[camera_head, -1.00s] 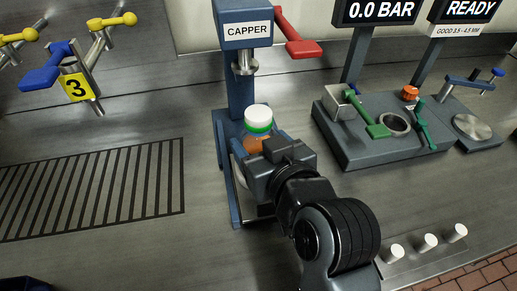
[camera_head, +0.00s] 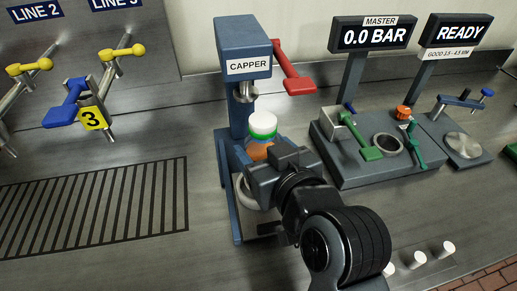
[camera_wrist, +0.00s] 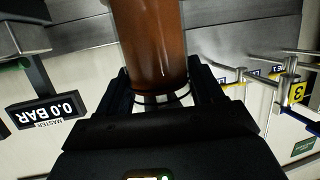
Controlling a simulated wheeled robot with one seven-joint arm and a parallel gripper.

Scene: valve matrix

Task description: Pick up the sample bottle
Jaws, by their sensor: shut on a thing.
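The sample bottle (camera_head: 258,150) has a brown body, a green band and a white cap. It stands upright at the blue capper (camera_head: 243,68), below its press head. My gripper (camera_head: 270,168) is at the bottle from the front right and is shut on it. In the wrist view the brown bottle body (camera_wrist: 152,45) lies between the two fingers (camera_wrist: 158,92). The bottle's lower part is hidden by my gripper in the head view, so I cannot tell whether it touches the capper's base.
The capper's red lever (camera_head: 295,82) sticks out to the right above the bottle. A grey test station (camera_head: 360,160) with a green lever stands to the right. A slotted drain (camera_head: 95,205) lies left. A blue valve handle (camera_head: 66,105) is at upper left. White pegs (camera_head: 418,260) stand at lower right.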

